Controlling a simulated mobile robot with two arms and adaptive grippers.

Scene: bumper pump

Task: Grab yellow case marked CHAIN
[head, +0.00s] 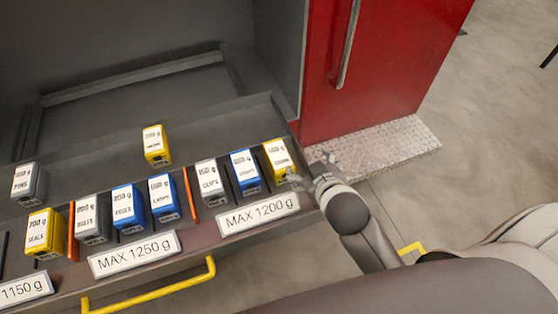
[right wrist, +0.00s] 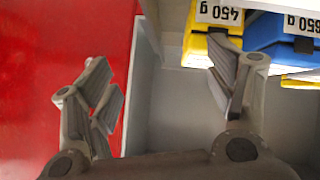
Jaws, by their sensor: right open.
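A yellow case (head: 278,160) with a white label stands at the right end of the front row; its lower word is too blurred to read surely. In the right wrist view this yellow case (right wrist: 207,45) shows the label 450 g. Another yellow case (head: 156,147) stands alone behind the row, its word unreadable. A third yellow case (head: 43,236) at the left reads SEALS. My right gripper (head: 310,176) is just right of the end case. In the right wrist view, my right gripper (right wrist: 160,92) is open, one finger overlapping the yellow case. My left gripper is not in view.
Blue cases (head: 245,172) and grey cases (head: 208,179) stand close by in the row, with thin orange and dark dividers. A yellow handle (head: 150,285) runs along the front below the weight signs. A red panel (head: 365,60) rises at the right.

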